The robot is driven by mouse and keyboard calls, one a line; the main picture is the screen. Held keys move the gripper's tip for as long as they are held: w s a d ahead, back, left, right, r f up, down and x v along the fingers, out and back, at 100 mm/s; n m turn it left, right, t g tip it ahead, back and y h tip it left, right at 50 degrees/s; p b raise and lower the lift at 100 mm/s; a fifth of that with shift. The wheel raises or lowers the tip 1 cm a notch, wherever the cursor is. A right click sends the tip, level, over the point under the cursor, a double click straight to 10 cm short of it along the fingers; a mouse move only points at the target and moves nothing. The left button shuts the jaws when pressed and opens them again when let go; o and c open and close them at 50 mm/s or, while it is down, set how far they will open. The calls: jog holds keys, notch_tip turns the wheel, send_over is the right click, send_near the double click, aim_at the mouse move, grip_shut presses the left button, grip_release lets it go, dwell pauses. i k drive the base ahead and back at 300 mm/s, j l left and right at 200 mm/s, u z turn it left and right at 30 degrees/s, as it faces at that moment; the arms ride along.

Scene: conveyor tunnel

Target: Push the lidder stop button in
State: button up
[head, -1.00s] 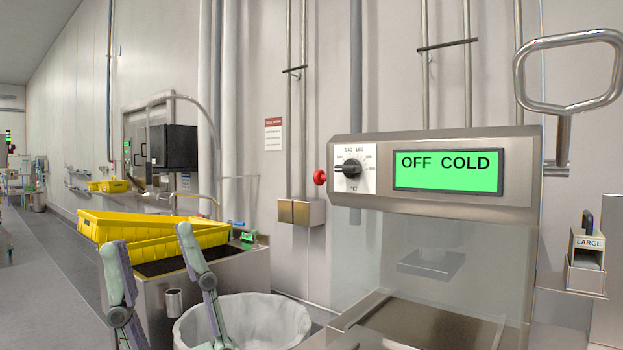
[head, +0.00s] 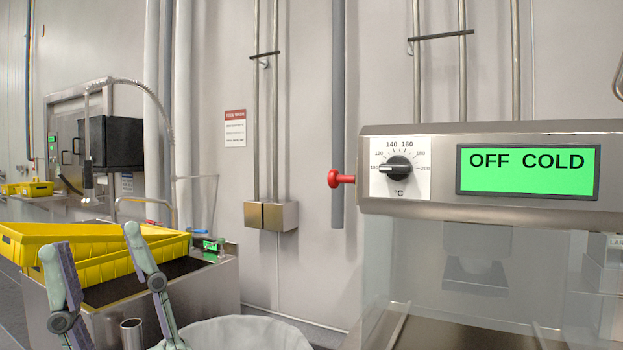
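The lidder is the steel machine (head: 520,207) at the right, with a green display (head: 527,172) reading OFF COLD and a black temperature dial (head: 398,168). A red mushroom-shaped button (head: 339,179) sticks out from its left side; I cannot tell whether it is pressed in. My gripper (head: 92,253) is at the lower left, in front of the yellow crates and well left of the button. Its two fingers are spread apart with nothing visible between them.
Yellow crates (head: 84,235) rest on a steel counter (head: 215,287) at the left. A bin with a pale liner (head: 245,334) stands between counter and lidder. Pipes and a steel box (head: 270,215) are on the back wall. The space left of the red button looks clear.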

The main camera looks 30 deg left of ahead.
aim_at(334, 178)
jog(key=j+z, duration=0.1)
jog(key=j, duration=0.75)
jog(key=k+j+z, duration=0.1)
jog(key=j, duration=0.75)
jog(key=j+z, duration=0.1)
jog(key=j, duration=0.7)
jog(key=j+u, duration=0.2)
jog(key=u, duration=0.25)
jog(key=i, duration=0.4)
